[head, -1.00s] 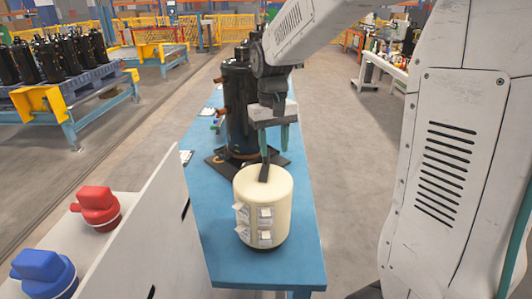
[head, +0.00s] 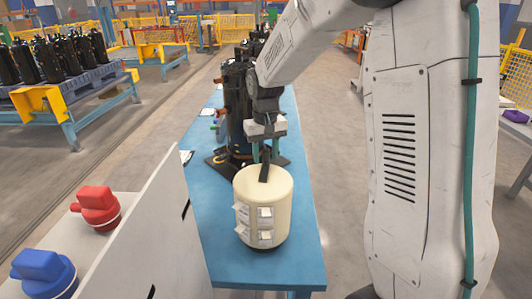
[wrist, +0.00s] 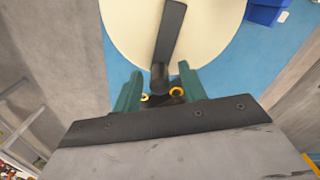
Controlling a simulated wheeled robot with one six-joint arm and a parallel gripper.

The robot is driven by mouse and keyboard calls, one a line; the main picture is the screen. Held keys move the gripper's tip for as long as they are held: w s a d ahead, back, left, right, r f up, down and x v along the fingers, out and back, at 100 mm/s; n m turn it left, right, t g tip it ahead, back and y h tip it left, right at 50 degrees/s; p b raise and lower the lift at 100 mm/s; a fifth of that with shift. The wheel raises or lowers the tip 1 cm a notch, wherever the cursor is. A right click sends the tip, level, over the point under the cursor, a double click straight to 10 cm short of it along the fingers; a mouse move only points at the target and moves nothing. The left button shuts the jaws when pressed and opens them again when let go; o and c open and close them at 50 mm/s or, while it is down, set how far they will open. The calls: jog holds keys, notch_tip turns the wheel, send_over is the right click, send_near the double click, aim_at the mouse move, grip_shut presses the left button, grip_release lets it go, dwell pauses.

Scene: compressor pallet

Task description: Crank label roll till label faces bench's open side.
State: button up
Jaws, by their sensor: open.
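The label roll (head: 272,192) is a cream drum standing upright on the near end of the blue bench (head: 228,265). Several white labels (head: 265,213) show on its wall, facing my head camera and slightly left. A black crank (head: 264,172) lies across its top, with its handle end toward the bench's far end. My gripper (head: 265,151) hangs at that far edge, its green fingers open. In the wrist view, the fingers (wrist: 160,88) stand either side of the crank's upright handle (wrist: 158,78). I cannot tell whether they touch it.
A black compressor (head: 236,108) stands on the bench just behind my gripper. A white panel (head: 150,235) stands close left, beside a red knob (head: 97,208) and a blue knob (head: 44,271). The floor right of the bench is partly hidden by my arm.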

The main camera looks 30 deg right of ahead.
grip_shut()
jog(key=shift+s+d+m, duration=0.1)
jog(key=shift+s+m, duration=0.05)
jog(key=shift+m, duration=0.15)
jog(key=shift+s+d+m, duration=0.4)
jog(key=shift+d+m, duration=0.1)
jog(key=shift+m, duration=0.6)
jog(key=shift+s+d+m, duration=0.35)
jog(key=shift+s+m, duration=0.15)
jog(key=shift+m, duration=0.7)
jog(key=shift+s+d+m, duration=0.2)
jog(key=shift+s+m, duration=0.35)
jog(key=shift+m, duration=0.45)
jog(key=shift+s+d+m, duration=0.2)
jog(key=shift+s+m, duration=0.35)
jog(key=shift+m, duration=0.45)
jog(key=shift+s+m, duration=0.15)
jog(key=shift+m, duration=0.15)
